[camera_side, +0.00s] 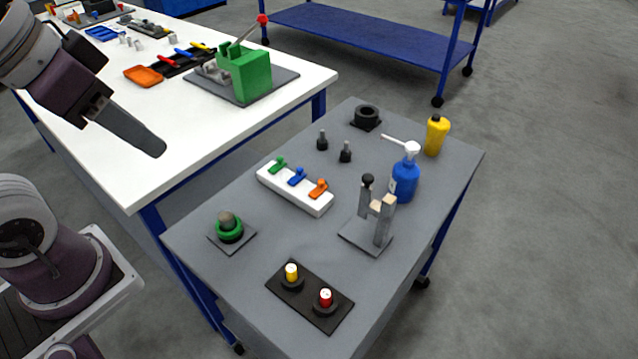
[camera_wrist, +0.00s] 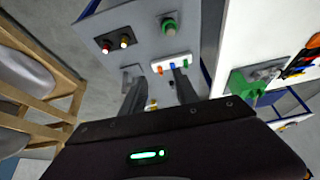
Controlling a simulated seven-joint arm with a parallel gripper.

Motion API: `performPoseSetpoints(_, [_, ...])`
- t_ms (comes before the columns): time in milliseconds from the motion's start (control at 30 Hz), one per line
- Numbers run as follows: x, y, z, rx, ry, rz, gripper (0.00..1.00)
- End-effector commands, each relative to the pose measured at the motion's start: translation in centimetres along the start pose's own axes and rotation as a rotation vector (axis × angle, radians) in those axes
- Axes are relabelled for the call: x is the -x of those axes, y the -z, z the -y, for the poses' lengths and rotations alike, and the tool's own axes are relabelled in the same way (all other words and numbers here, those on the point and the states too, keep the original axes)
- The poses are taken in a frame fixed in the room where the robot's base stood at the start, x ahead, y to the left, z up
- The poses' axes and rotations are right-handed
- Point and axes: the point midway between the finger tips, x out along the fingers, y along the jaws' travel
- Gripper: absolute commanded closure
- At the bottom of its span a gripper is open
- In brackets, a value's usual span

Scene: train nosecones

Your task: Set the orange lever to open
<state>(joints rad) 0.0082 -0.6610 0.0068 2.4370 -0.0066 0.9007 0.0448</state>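The orange lever (camera_side: 318,187) is at the right end of a white block (camera_side: 293,188) on the grey cart, beside a blue lever (camera_side: 297,176) and a green lever (camera_side: 278,164). Its exact setting is too small to tell. In the wrist view the orange lever (camera_wrist: 158,69) shows at the left end of the white block, seen between the finger ends. My gripper (camera_side: 150,145) is raised above the white table's near edge, left of the block and well apart from it. In the wrist view my gripper (camera_wrist: 159,76) has two spread fingers with nothing between them.
The grey cart (camera_side: 215,290) also bears a green round knob (camera_side: 229,229), a black plate with yellow and red buttons (camera_side: 310,295), a grey upright fixture (camera_side: 383,222), a blue pump bottle (camera_side: 405,178) and a yellow bottle (camera_side: 436,135). A green vise-like device (camera_side: 245,72) stands on the white table.

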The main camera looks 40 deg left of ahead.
Motion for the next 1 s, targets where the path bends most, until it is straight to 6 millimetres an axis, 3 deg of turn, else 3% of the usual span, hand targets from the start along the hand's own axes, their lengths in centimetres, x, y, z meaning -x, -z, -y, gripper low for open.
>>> performPoseSetpoints(67, [-0.9,3.8,-0.1,-0.068,-0.02,0.058,0.63])
performPoseSetpoints(167, [-4.1,9.7,-0.3,-0.189,-0.052,0.138,0.63])
performPoseSetpoints(267, [-9.3,14.6,-0.7,-0.313,-0.082,0.217,0.63])
performPoseSetpoints(300, [-11.9,16.1,-0.9,-0.364,-0.094,0.247,0.63])
performPoseSetpoints(400, [-19.2,18.7,-1.4,-0.491,-0.123,0.321,0.63])
performPoseSetpoints(500, [-26.0,19.4,-2.0,-0.603,-0.15,0.381,0.63])
performPoseSetpoints(600, [-30.8,19.1,-2.4,-0.681,-0.169,0.419,0.63])
performPoseSetpoints(1000, [-37.9,16.3,-2.6,-0.73,-0.184,0.444,0.63])
